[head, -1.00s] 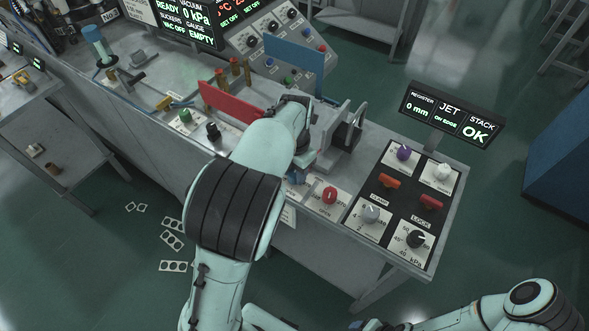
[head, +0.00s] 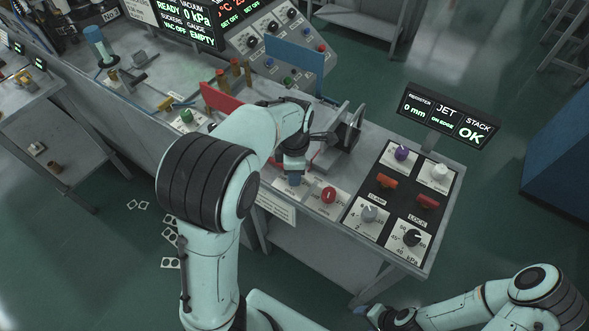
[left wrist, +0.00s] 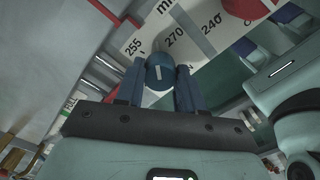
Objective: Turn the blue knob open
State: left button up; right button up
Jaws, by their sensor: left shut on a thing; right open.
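The blue knob (left wrist: 160,72) sits between the two fingers of my left gripper (left wrist: 160,88) in the left wrist view. Its white mark shows on top. A white dial plate with "255", "270" and "240" lies around it. In the head view my left gripper (head: 294,176) points down onto the knob's place, left of the red knob (head: 329,195), and mostly hides the blue knob. The gripper is shut on the knob. My right gripper (head: 377,317) is at the bottom edge, low and away from the bench, partly out of the picture.
A black panel (head: 420,186) right of the red knob carries purple, white, grey and black knobs and orange and red levers. A display (head: 449,117) above it reads "0 mm", "ON EDGE" and "OK". A red plate (head: 220,98) and a blue plate (head: 293,66) stand behind my left arm.

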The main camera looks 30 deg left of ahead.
pick_arm(q)
jog(key=m, duration=0.2)
jog(key=shift+m, duration=0.4)
jog(key=m, duration=0.3)
jog(key=shift+m, duration=0.3)
jog(key=m+b, duration=0.1)
jog(key=m, duration=1.1)
jog(key=shift+m, duration=0.4)
jog(key=m, duration=0.6)
pick_arm(e)
jog(key=shift+s+f, duration=0.9)
jog(key=shift+s, duration=0.2)
pick_arm(q)
jog(key=o, duration=1)
jog(key=shift+o, duration=0.2)
